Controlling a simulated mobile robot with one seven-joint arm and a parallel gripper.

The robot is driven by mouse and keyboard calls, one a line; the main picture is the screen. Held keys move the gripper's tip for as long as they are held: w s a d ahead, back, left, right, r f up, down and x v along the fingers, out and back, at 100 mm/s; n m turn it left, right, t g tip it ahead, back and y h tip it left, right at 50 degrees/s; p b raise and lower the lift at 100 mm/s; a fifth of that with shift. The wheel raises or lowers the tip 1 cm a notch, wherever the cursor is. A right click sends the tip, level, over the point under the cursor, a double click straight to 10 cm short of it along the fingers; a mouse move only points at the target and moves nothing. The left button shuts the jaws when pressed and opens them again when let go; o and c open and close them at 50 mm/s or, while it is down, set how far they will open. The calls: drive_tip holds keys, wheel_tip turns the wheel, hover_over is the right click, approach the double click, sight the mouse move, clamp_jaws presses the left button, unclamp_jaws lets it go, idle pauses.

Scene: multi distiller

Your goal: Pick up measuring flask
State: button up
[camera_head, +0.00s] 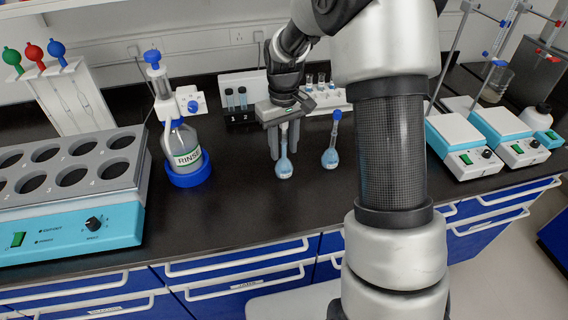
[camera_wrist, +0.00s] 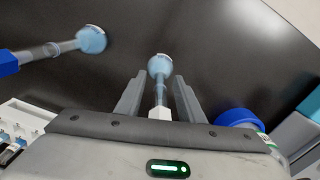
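A measuring flask (camera_head: 284,168) with pale blue liquid stands upright on the black bench, directly below my gripper. In the wrist view this flask (camera_wrist: 160,66) has a white top and its neck lies between my fingers. My gripper (camera_head: 284,150) points down with its fingers apart. The wrist view shows my gripper (camera_wrist: 159,78) open, with a gap on each side of the neck. A second flask (camera_head: 330,158) with a blue stopper stands just to the right; it also shows in the wrist view (camera_wrist: 92,39) at upper left.
A RINSE bottle (camera_head: 185,145) in a blue ring stands to the left, beyond it a grey multi-well heater (camera_head: 70,190). Behind my gripper are racks with small vials (camera_head: 236,98). Hotplates (camera_head: 465,140) stand at right. The bench front is clear.

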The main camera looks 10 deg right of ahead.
clamp_jaws()
wheel_tip(320, 180, up, 10)
drive_tip(key=shift+r+p, duration=0.1)
drive_tip(key=shift+p, duration=0.45)
